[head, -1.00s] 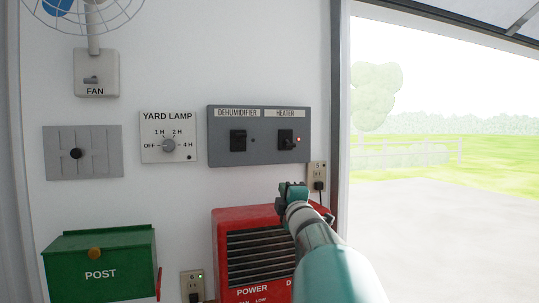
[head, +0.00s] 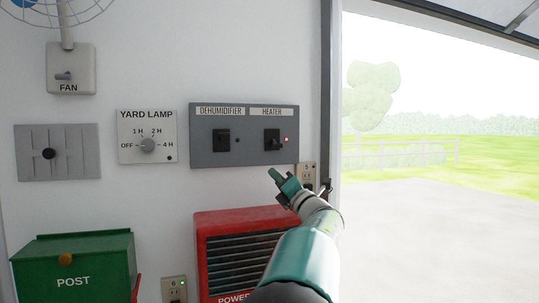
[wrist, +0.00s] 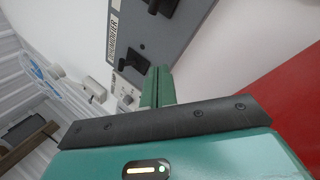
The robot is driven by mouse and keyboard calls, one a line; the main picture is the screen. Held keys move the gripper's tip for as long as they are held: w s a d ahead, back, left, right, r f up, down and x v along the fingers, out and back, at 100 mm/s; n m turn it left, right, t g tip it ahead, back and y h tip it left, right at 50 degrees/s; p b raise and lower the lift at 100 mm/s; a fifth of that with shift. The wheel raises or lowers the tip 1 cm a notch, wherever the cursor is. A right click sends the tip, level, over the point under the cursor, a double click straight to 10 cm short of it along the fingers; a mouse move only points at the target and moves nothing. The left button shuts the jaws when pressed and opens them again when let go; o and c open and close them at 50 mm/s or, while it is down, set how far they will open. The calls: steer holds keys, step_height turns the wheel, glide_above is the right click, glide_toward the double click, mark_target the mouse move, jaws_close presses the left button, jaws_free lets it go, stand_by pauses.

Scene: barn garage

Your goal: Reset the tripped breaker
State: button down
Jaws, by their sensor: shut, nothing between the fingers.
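A grey panel (head: 244,157) on the white wall carries two black switches, labelled DEHUMIDIFIER (head: 222,140) and HEATER (head: 272,140). A red light (head: 286,139) is lit beside the heater switch; the small lamp beside the dehumidifier switch looks dark. My gripper (head: 272,174) is shut and empty, just below the panel's lower right, apart from the switches in the head view. In the wrist view the shut green fingers (wrist: 157,85) point toward the grey panel (wrist: 185,30), with the dehumidifier switch (wrist: 132,57) beyond them. No switch is labelled breaker.
A red heater (head: 215,225) stands below the panel, partly behind my arm. Outlet 5 (head: 308,170) is close right of my gripper. The yard lamp dial (head: 148,145), slider plate (head: 80,165), fan switch (head: 64,77) and green post box (head: 110,265) are to the left.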

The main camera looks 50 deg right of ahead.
glide_toward(250, 152)
steer(key=x, duration=0.4)
steer(key=shift+w, duration=0.2)
steer(key=s+d+r, duration=0.2)
steer(key=shift+s+d+r, duration=0.1)
steer(key=shift+s+r, duration=0.15)
